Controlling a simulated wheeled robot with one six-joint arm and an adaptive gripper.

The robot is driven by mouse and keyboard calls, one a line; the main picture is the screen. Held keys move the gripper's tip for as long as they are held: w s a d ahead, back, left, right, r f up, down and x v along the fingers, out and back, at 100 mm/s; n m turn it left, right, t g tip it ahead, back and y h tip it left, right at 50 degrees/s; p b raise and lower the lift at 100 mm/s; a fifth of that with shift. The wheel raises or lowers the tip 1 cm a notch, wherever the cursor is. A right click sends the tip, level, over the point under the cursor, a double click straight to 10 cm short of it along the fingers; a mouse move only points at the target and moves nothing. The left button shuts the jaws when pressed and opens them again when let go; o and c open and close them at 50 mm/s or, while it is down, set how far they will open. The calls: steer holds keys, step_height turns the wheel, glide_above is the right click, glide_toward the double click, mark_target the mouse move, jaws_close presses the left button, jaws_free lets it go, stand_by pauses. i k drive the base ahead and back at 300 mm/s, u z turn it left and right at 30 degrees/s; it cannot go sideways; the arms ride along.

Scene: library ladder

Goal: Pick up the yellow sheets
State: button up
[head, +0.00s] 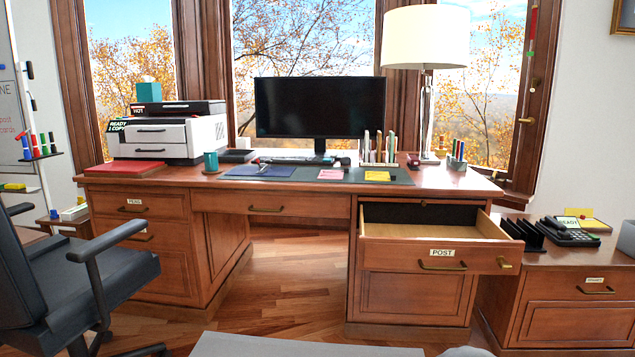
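A small stack of yellow sheets (377,176) lies flat on the dark desk mat (402,178), near the right front of the desk. A pink sheet (331,174) lies on the mat to its left. More yellow paper (592,224) shows by the phone on the low cabinet at the right; whether it is loose sheets is unclear. My gripper is not in view.
The desk drawer labelled POST (441,253) is pulled open below the yellow sheets and juts forward. A lamp (425,40), upright files (378,150) and a monitor (320,105) stand behind. An office chair (75,275) is at left. Wooden floor (285,275) is clear before the kneehole.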

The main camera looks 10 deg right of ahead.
mark_target(370, 176)
steer(key=u, duration=0.6)
steer(key=i, duration=0.5)
steer(key=u, duration=0.4)
steer(key=i, duration=1.5)
steer(key=z, duration=0.9)
